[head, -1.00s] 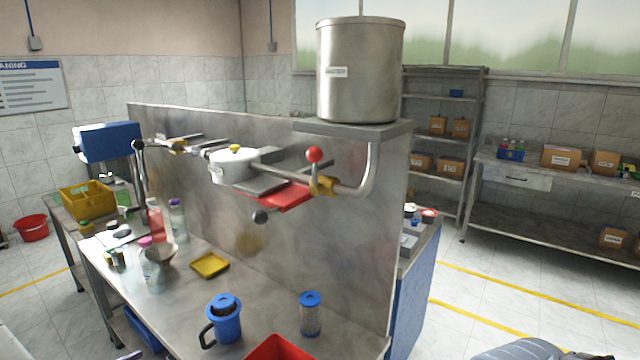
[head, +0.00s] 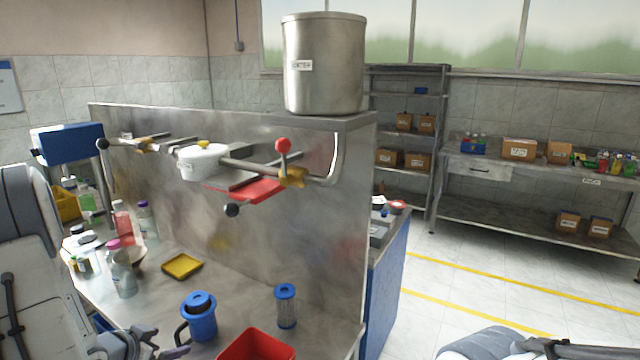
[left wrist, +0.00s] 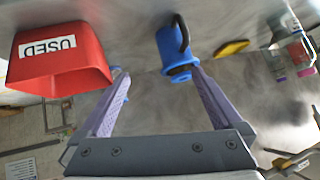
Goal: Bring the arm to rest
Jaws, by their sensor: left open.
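My left arm shows at the left edge of the head view. My left gripper (head: 165,346) is low at the front of the steel counter (head: 232,294), open with nothing between its fingers. In the left wrist view the open left gripper (left wrist: 156,76) has its two purple-grey fingers spread. The blue jug (head: 198,318) stands just beyond it in the head view. In the left wrist view the blue jug (left wrist: 177,55) appears past the right-hand finger; I cannot tell whether they touch. My right gripper is not in view.
A red bin (head: 258,345) marked "USED" in the left wrist view (left wrist: 60,62), a blue-capped filter (head: 286,306) and a yellow tray (head: 182,266) are on the counter. Bottles (head: 122,222) crowd its left end. A steel panel with pipes and a large tank (head: 324,70) rises behind.

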